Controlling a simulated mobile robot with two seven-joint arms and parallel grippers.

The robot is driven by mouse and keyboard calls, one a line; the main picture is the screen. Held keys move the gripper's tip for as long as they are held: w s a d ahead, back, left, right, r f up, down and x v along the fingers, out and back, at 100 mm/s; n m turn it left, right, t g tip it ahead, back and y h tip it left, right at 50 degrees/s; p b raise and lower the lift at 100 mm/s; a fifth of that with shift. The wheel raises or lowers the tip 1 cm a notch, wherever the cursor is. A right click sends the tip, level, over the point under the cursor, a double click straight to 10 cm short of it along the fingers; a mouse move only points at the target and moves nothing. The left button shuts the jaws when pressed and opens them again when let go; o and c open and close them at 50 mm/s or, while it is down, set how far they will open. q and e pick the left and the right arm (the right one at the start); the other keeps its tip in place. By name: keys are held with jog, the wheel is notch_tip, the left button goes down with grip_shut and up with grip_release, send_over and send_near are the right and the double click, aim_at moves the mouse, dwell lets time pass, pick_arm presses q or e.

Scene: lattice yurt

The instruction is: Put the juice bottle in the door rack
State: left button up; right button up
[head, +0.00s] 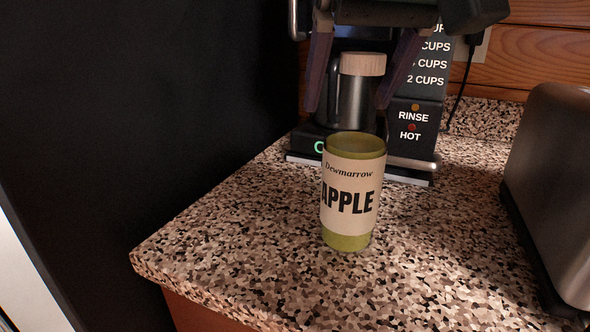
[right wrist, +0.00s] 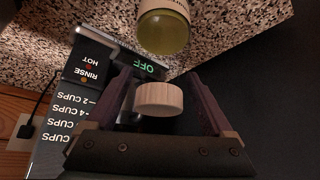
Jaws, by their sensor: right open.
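The juice bottle (head: 350,195) is a green cylinder with a cream label reading "Dewmarrow APPLE". It stands upright on the speckled counter, near its left edge. It also shows at the top of the right wrist view (right wrist: 163,30). My right gripper (head: 348,106) is open, its fingers pointing down above and behind the bottle. In the right wrist view the open fingers (right wrist: 158,77) are empty and apart from the bottle, which lies beyond their tips. My left gripper is not in view. No door rack is visible in either view.
A coffee machine (head: 415,120) with a dark, wooden-lidded carafe (head: 352,95) stands behind the bottle. A metal toaster-like appliance (head: 552,190) is at the right. The speckled counter (head: 240,255) is clear around the bottle's front and left. A large black surface (head: 130,110) fills the left.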

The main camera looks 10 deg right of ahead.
jog(key=shift+s, duration=0.1)
jog(key=shift+c, duration=0.9)
grip_shut()
jog(key=shift+r, duration=0.1)
